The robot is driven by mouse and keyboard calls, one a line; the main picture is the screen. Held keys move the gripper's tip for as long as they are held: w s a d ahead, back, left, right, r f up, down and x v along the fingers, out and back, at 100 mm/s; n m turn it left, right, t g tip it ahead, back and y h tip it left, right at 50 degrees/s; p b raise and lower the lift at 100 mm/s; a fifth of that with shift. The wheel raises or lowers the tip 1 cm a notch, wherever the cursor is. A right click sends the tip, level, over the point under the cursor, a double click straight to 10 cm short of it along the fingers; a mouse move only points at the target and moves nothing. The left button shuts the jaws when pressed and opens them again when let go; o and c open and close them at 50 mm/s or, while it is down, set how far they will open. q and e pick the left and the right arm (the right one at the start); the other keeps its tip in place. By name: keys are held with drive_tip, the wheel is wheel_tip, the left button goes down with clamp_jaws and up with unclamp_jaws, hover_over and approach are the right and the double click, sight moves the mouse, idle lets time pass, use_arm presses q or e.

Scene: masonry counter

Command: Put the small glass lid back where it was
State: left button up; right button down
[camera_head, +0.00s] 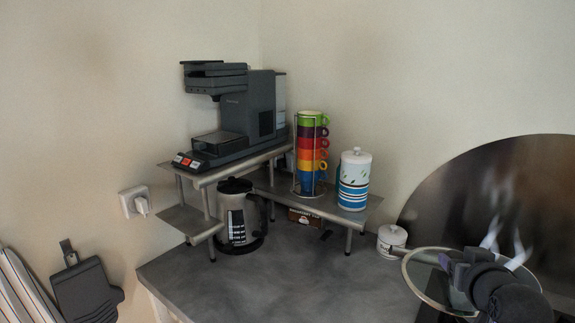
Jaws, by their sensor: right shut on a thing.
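The glass lid (413,276), with a pale metal rim, shows at the lower right in the head view. My right gripper (458,264) comes in from the lower right and is shut on the lid, over its middle. The gripper and arm hide the lid's centre and much of its right side, so the grip itself is not clear. Whether the lid touches anything beneath it I cannot tell. My left gripper is not in view.
A small white jar (391,241) stands close to the lid's left. A metal shelf (358,214) carries a coffee machine (235,115), stacked cups (312,150) and a canister (354,180). A coffee pot (237,218) stands below. The front counter (300,285) is clear.

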sight(418, 294)
drive_tip(key=s+a+n+y, duration=0.1)
drive_tip(key=a+n+y, duration=0.1)
drive_tip(key=a+y, duration=0.1)
drive_tip(key=s+a+f+n+y, duration=0.1)
drive_tip(key=s+a+n+y, duration=0.1)
drive_tip(key=a, duration=0.1)
drive_tip(key=s+a+n+y, duration=0.1)
drive_tip(key=a+n+y, duration=0.2)
drive_tip(key=a, duration=0.1)
drive_tip(key=shift+s+f+g+y, duration=0.15)
drive_tip(key=shift+g+y, duration=0.15)
drive_tip(key=s+a+n+g+y, duration=0.4)
drive_tip(key=s+a+n+y, duration=0.2)
drive_tip(key=s+a, duration=0.25)
wheel_tip(418, 294, down, 7)
drive_tip(key=b, duration=0.5)
drive_tip(key=shift+a+n+g, duration=0.3)
drive_tip(key=shift+g, duration=0.1)
drive_tip(key=shift+w+r, duration=0.1)
drive_tip(key=shift+r, duration=0.1)
